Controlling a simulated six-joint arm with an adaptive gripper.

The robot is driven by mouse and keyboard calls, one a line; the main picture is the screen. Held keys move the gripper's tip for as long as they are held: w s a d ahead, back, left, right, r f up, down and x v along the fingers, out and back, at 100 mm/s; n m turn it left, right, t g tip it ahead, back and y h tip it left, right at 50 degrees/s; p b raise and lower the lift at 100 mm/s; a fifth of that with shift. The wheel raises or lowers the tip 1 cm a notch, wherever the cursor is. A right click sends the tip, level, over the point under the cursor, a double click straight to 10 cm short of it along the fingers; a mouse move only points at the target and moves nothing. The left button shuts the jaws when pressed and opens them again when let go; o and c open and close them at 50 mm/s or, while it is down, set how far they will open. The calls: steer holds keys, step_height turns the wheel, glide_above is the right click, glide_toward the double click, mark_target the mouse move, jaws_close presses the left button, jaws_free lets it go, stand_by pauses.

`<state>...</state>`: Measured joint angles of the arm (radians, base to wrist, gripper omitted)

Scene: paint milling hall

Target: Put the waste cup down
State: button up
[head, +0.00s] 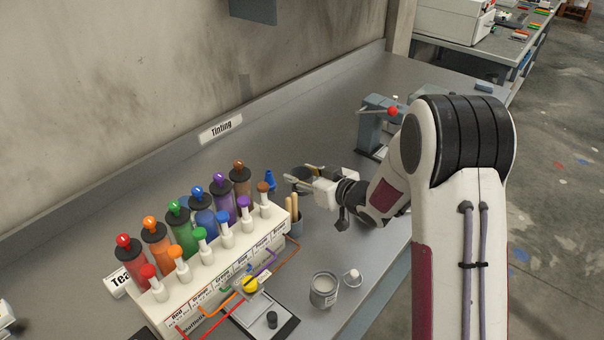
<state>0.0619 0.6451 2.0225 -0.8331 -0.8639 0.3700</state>
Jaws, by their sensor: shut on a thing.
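The waste cup seems to be the dark grey cup (299,174) at the far end of my arm, behind the tinting rack. My gripper (309,178) is shut on it, with the fingers across its side. The fingers cover part of the cup. I cannot tell from this view whether its base touches the bench.
A rack (215,282) of several coloured tint canisters stands left on the grey bench. A pot of wooden sticks (294,225), an open paint can (324,291) and a scale (262,316) are nearer. A red-knobbed device (372,128) stands behind. Bench behind the cup is clear.

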steer(key=shift+f, duration=3.05)
steer(key=shift+f, duration=0.65)
steer(key=o, duration=1.1)
steer(key=shift+s+a, duration=0.15)
steer(key=shift+s, duration=0.1)
